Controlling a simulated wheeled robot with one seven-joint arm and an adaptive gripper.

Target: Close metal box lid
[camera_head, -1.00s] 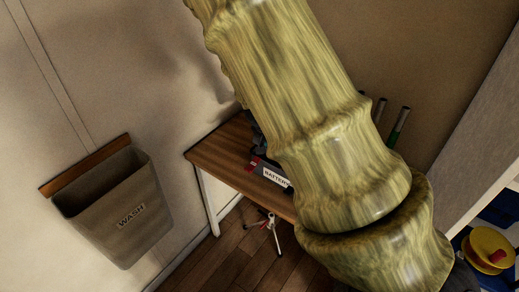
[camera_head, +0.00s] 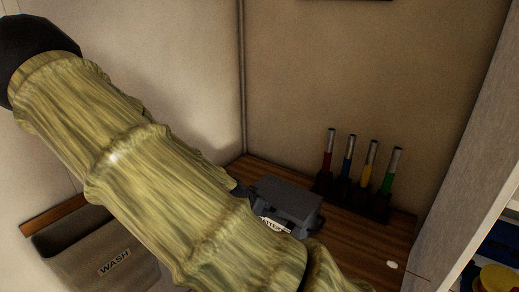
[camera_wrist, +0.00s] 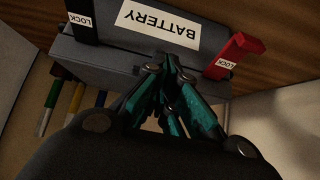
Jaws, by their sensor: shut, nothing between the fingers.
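The grey metal box (camera_head: 288,201) stands on the wooden table in the head view, its front partly hidden by my arm. Its grey top looks down over the box, but I cannot tell whether the lid is flush. In the wrist view the box (camera_wrist: 110,60) appears upside down, with a white BATTERY label (camera_wrist: 158,24), a red LOCK latch (camera_wrist: 236,54) and a black LOCK latch (camera_wrist: 82,18). My gripper (camera_wrist: 163,68), with teal fingers, is shut and empty, its tips at the box's front below the label. Contact is unclear.
A rack of several coloured tubes (camera_head: 371,168) stands behind and right of the box on the table (camera_head: 350,235). A grey WASH bin (camera_head: 100,262) hangs at lower left. A shelf unit (camera_head: 462,170) stands at right. Walls close off the back corner.

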